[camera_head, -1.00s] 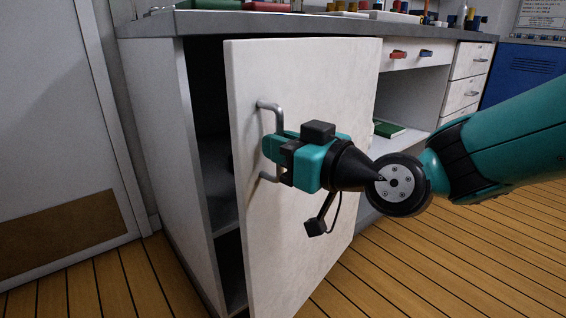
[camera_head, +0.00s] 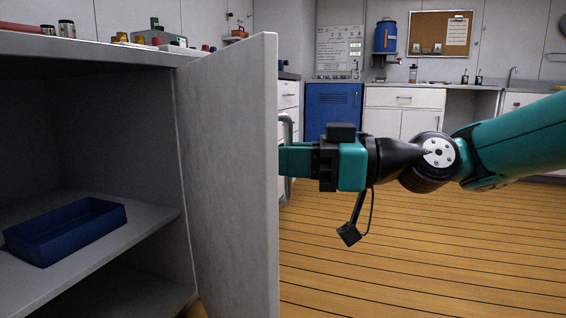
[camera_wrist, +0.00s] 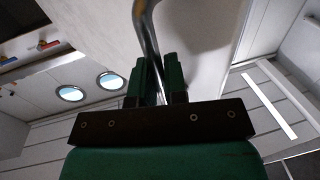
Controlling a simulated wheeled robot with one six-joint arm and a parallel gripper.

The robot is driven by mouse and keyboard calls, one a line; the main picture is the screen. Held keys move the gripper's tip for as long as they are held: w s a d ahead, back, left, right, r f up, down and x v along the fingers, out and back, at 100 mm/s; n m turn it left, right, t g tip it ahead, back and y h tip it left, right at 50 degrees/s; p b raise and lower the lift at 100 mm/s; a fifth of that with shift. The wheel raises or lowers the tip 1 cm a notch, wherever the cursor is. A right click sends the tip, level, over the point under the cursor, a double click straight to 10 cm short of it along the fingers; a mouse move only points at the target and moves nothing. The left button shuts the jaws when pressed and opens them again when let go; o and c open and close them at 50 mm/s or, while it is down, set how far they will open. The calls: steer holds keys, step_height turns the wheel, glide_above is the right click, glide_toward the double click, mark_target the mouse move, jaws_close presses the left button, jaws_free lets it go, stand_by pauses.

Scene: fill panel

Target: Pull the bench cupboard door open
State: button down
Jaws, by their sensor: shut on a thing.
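The bench cupboard door (camera_head: 225,180) stands wide open in the head view, its inner face and free edge toward me. The bench cupboard (camera_head: 150,215) shows its inside at the left. My gripper (camera_head: 290,160) is on the door's outer side at handle height, partly hidden behind the door's edge. In the wrist view the metal bar handle (camera_wrist: 145,25) runs between the two green fingers of my gripper (camera_wrist: 160,75), which are shut on it. Only a bit of the handle shows past the door in the head view (camera_head: 287,125).
A blue tray (camera_head: 65,228) lies on the cupboard's shelf. Several small items stand on the bench top (camera_head: 100,48). A blue cabinet (camera_head: 333,107) and a white counter (camera_head: 405,97) stand at the back. The wooden floor (camera_head: 400,260) right of the door is clear.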

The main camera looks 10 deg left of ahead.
steer(key=shift+w+d, duration=0.3)
steer(key=shift+w, duration=0.35)
steer(key=shift+r, duration=0.1)
steer(key=c, duration=1.2)
jaws_free()
steer(key=shift+a, duration=0.1)
